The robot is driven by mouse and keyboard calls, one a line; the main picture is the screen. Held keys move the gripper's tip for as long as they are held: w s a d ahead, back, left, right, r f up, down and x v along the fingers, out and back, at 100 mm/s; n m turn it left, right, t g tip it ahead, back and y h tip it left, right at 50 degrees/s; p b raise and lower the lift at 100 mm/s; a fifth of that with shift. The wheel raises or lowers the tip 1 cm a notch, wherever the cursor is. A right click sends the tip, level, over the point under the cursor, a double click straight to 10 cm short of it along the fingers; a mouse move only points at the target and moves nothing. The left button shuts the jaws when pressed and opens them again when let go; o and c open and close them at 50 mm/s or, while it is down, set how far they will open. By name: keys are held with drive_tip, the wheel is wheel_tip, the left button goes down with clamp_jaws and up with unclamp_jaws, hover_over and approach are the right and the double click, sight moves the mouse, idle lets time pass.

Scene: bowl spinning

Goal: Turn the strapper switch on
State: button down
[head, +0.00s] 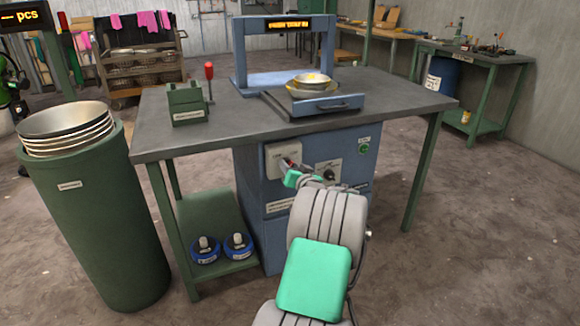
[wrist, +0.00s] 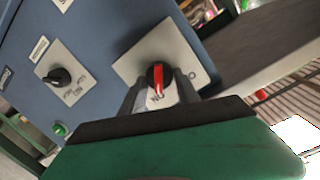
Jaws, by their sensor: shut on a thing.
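The strapper's blue cabinet (head: 265,185) stands under the grey table, with two switch plates on its front. The left plate (head: 275,158) carries a black rotary switch with a red stripe (wrist: 158,76). My gripper (head: 288,167) is at this switch. In the wrist view my gripper (wrist: 159,88) is shut on the knob, one finger on each side. Letters on the plate are partly hidden by the fingers. The other plate holds a plain black knob (wrist: 60,77), also seen in the head view (head: 329,172). Nothing touches that knob.
A green button or lamp (head: 365,144) sits at the cabinet's upper right. The strapper frame (head: 240,50), a blue drawer (head: 315,105) with bowls (head: 312,82) and a green box (head: 186,104) are on the table (head: 410,90). A green bin (head: 90,220) stands left.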

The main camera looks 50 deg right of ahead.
drive_tip(key=shift+d+r+m, duration=0.1)
drive_tip(key=shift+m, duration=0.8)
drive_tip(key=c, duration=0.9)
unclamp_jaws()
drive_tip(key=shift+s, duration=0.1)
drive_tip(key=p+v, duration=0.2)
drive_tip(key=v, duration=0.6)
drive_tip(key=shift+d, duration=0.1)
